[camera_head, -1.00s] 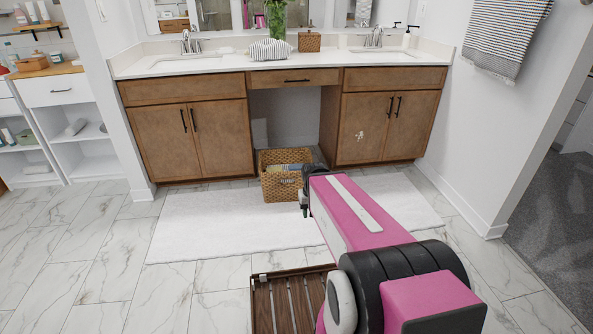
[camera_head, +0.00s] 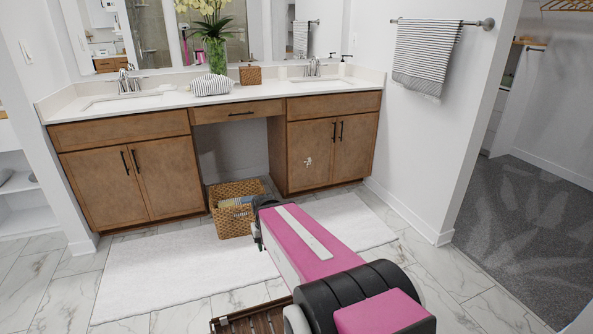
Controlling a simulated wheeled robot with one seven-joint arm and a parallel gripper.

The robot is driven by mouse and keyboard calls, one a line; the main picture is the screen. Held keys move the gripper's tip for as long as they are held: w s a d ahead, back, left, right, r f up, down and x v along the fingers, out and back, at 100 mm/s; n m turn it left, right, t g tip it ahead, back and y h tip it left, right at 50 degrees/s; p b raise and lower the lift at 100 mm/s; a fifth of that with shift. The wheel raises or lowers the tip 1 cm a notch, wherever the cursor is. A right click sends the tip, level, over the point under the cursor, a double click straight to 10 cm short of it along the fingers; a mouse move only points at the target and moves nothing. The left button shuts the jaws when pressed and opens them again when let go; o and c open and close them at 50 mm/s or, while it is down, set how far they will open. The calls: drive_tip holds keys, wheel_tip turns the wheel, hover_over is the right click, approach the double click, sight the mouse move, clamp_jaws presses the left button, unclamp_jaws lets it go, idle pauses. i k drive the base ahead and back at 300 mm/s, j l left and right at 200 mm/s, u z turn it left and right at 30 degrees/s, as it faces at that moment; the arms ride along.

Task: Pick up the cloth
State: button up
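A grey-and-white striped cloth (camera_head: 212,86) lies bunched on the white counter, left of a small woven box. A striped towel (camera_head: 434,53) also hangs over a bar on the right wall. I cannot tell which of these the task means. My pink arm reaches forward low over the floor, well below the counter. My gripper (camera_head: 257,232) is at its far end, beside the wicker basket and apart from both cloths. It is mostly hidden behind my arm, so its fingers cannot be made out.
The counter (camera_head: 165,101) holds two sinks, a flower vase (camera_head: 217,55) and a woven box (camera_head: 250,76). A wicker basket (camera_head: 232,221) with items inside stands at the knee space, by a white rug (camera_head: 165,275). A carpeted doorway opens at right.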

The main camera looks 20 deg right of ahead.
sight(245, 199)
drive_tip(key=i+j+z, duration=0.15)
drive_tip(key=i+j, duration=0.2)
drive_tip(key=i+j+z, duration=0.15)
drive_tip(key=i+j, duration=0.3)
drive_tip(key=i+j+z, duration=0.15)
drive_tip(key=i+j, duration=0.3)
drive_tip(key=i+j+z, duration=0.15)
drive_tip(key=i+j, duration=0.3)
drive_tip(key=i+j+z, duration=0.15)
drive_tip(key=i+j, duration=0.2)
drive_tip(key=j, duration=0.3)
